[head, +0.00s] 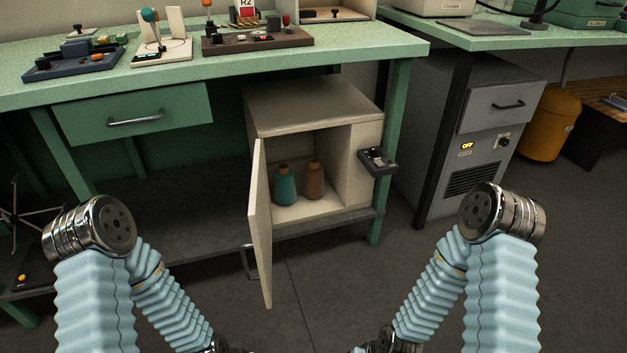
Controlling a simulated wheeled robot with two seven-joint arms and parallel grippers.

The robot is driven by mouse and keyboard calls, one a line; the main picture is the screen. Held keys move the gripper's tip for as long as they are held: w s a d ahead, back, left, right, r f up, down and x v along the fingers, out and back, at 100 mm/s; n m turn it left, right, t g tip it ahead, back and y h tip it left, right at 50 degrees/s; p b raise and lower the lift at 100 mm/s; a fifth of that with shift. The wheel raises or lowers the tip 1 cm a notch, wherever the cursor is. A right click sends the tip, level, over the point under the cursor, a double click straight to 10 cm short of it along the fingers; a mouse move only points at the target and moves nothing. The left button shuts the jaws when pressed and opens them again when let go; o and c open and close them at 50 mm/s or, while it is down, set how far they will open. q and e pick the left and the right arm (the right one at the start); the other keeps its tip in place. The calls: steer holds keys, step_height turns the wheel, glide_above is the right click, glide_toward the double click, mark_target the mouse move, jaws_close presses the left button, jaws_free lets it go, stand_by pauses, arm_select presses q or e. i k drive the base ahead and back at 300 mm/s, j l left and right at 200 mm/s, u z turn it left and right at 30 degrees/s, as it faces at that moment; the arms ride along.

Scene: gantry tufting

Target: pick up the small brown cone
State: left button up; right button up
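A brown cone (314,182) with a tan top stands upright inside the open beige cabinet (307,107) under the green bench. A teal cone (285,187) with a tan top stands just to its left, with a small gap or light contact that I cannot tell. The cabinet door (260,222) is swung open toward me on the left side. Both of my arms come in from the bottom and bend back down toward the lower middle. Both grippers are out of the picture below, so their state does not show.
A small dark control box (377,160) sticks out from the cabinet's right side. A green drawer (134,114) and bench leg (391,150) flank the cabinet. A grey unit (470,140) stands to the right. The floor in front is clear.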

mark_target(314, 186)
steer(key=i+l, duration=0.1)
steer(key=l, duration=0.2)
steer(key=i+l+u, duration=0.1)
steer(key=l, duration=0.2)
steer(key=i+l+u, duration=0.1)
steer(key=i+l, duration=0.25)
steer(key=l, duration=0.25)
steer(key=i+l+u, duration=0.15)
steer(key=l, duration=0.2)
steer(key=i+l, duration=0.15)
steer(key=l, duration=0.15)
steer(key=i+l+u, duration=0.15)
steer(key=l, duration=0.2)
steer(key=i+l, duration=0.15)
steer(key=l, duration=0.2)
steer(key=u, duration=0.05)
